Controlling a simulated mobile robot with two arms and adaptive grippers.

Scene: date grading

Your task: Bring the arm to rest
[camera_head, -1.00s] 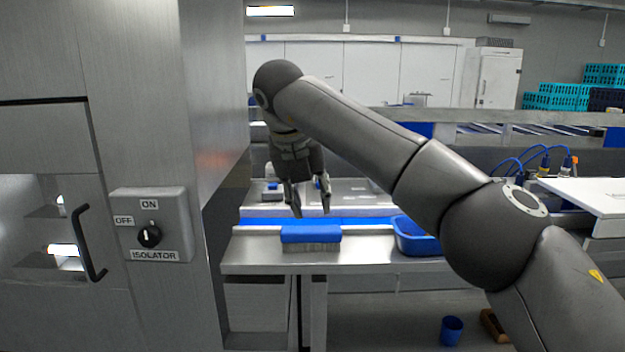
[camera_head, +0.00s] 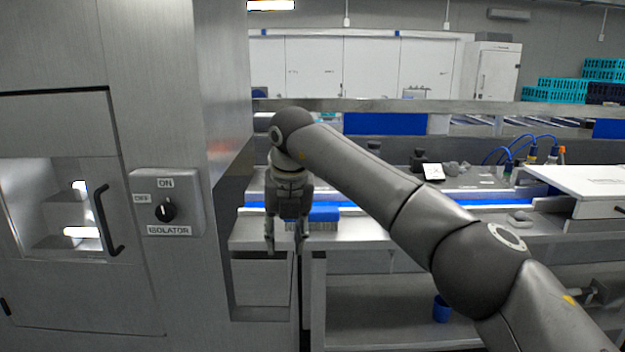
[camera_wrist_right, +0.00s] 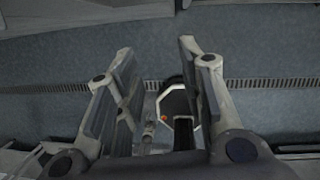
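My right arm reaches in from the right in the head view. Its gripper (camera_head: 285,246) points down in front of the steel bench (camera_head: 350,236), near its left end. The fingers are apart with nothing between them. In the right wrist view the same gripper (camera_wrist_right: 158,75) is open and empty above the grey floor. My left gripper is not in view.
A blue brush (camera_head: 324,214) lies on the bench just behind my gripper. A steel cabinet with an isolator switch (camera_head: 166,211) stands close on the left. A blue cup (camera_head: 441,309) sits low under the bench. A floor drain (camera_wrist_right: 270,83) crosses the wrist view.

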